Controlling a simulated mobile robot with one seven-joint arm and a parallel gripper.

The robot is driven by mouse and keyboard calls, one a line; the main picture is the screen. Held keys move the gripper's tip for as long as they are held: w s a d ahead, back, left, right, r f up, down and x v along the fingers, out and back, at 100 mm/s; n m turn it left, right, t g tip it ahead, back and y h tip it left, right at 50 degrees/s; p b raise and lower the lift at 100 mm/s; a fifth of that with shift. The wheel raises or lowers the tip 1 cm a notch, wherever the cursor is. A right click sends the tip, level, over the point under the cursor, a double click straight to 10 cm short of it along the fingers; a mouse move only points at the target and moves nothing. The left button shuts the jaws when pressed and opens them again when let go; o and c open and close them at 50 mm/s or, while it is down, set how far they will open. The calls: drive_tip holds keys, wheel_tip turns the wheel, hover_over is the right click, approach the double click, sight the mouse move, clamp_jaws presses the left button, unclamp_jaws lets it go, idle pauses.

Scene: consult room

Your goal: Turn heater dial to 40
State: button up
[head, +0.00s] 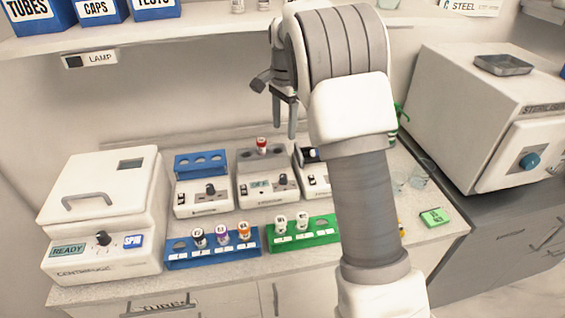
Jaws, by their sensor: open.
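Three small white devices with dark dials stand in a row on the counter; their labels are too small to read, so I cannot tell which is the heater. The left device (188,203) carries a blue block with wells, and its dial (210,189) faces front. The middle device (252,196) has a grey top, a small display, a dial (282,179) and a red-capped tube (262,146). The right device (313,184) is partly hidden by my arm. My gripper (284,130) is open and empty, fingers down, above and behind the middle device, apart from it.
A centrifuge (105,190) stands at left. A blue rack (205,262) and a green rack (300,241) with capped tubes lie in front of the devices. A shelf (190,30) runs above. A sterilizer (450,110) and clear glasses (415,178) are at right.

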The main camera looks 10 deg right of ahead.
drive_tip(key=w+f, duration=0.2)
drive_tip(key=p, duration=0.1)
approach(283, 176)
drive_tip(key=shift+m, duration=0.3)
wheel_tip(283, 176, down, 9)
drive_tip(key=shift+w+f, duration=0.1)
drive_tip(key=shift+w, duration=0.1)
drive_tip(key=shift+c, duration=0.2)
clamp_jaws()
